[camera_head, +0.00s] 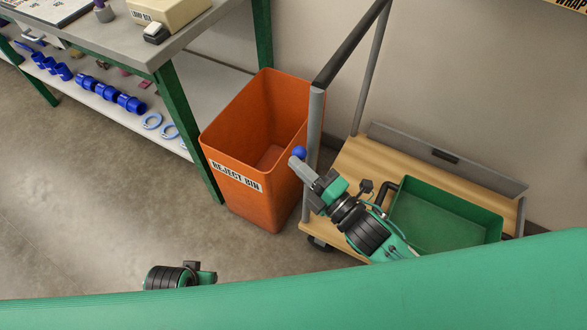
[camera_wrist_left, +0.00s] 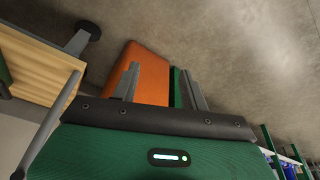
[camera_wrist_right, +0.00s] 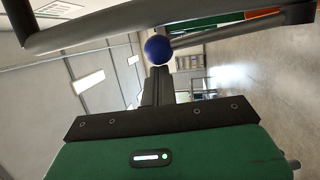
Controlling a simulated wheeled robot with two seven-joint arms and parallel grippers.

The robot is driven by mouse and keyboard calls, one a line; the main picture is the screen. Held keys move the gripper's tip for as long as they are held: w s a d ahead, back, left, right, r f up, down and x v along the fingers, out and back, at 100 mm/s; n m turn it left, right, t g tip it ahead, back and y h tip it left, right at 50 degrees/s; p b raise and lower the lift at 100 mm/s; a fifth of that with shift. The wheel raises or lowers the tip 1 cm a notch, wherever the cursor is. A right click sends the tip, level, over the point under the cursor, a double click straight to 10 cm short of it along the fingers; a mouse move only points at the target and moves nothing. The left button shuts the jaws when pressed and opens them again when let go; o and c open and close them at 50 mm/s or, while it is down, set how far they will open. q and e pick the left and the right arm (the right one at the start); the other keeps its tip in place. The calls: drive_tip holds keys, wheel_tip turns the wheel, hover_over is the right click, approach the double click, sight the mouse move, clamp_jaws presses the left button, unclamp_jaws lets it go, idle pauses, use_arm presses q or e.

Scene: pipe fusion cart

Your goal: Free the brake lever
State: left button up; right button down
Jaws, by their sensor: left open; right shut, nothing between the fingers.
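A blue ball knob (camera_head: 299,152), seemingly the end of the brake lever, shows beside the cart's grey upright post; the lever's rod is hidden. My right gripper (camera_head: 297,164) is shut and empty, with its fingertips right at the knob. In the right wrist view the knob (camera_wrist_right: 158,50) sits just past the tips of the shut fingers (camera_wrist_right: 158,72); whether they touch I cannot tell. My left gripper (camera_wrist_left: 160,78) is open and empty in the left wrist view, pointing toward the orange bin. Its fingers do not show clearly in the head view.
The cart (camera_head: 353,157) has a wooden deck, a grey handle frame (camera_head: 350,42) and a green tray (camera_head: 448,218). An orange reject bin (camera_head: 250,205) stands close left of it. A workbench (camera_head: 155,52) with blue fittings is farther left. Open floor (camera_head: 80,215) lies at left.

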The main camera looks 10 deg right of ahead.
use_arm(q)
drive_tip(key=w+b+v, duration=0.1)
drive_tip(key=b+v, duration=0.2)
drive_tip(key=v, duration=0.4)
drive_tip(key=w+d+t+h+b, duration=0.2)
drive_tip(key=w+d+t+b, duration=0.1)
drive_tip(key=d+t, duration=0.2)
drive_tip(key=w+d+t+h+b, duration=0.2)
drive_tip(key=d+t+h+b, duration=0.1)
drive_tip(key=d+t, duration=0.2)
drive_tip(key=d, duration=0.2)
drive_tip(key=shift+w+d+m+h+b, duration=0.3)
drive_tip(key=shift+w+d+b, duration=0.05)
drive_tip(key=shift+w+b, duration=0.05)
use_arm(e)
drive_tip(key=s+d+t, duration=0.1)
drive_tip(key=s+d+f+m+t+y, duration=0.1)
drive_tip(key=d+t, duration=0.1)
drive_tip(key=s+d+m+t, duration=0.1)
drive_tip(key=t, duration=0.1)
drive_tip(key=shift+s+d+f+y, duration=0.1)
drive_tip(key=shift+d+f+y, duration=0.2)
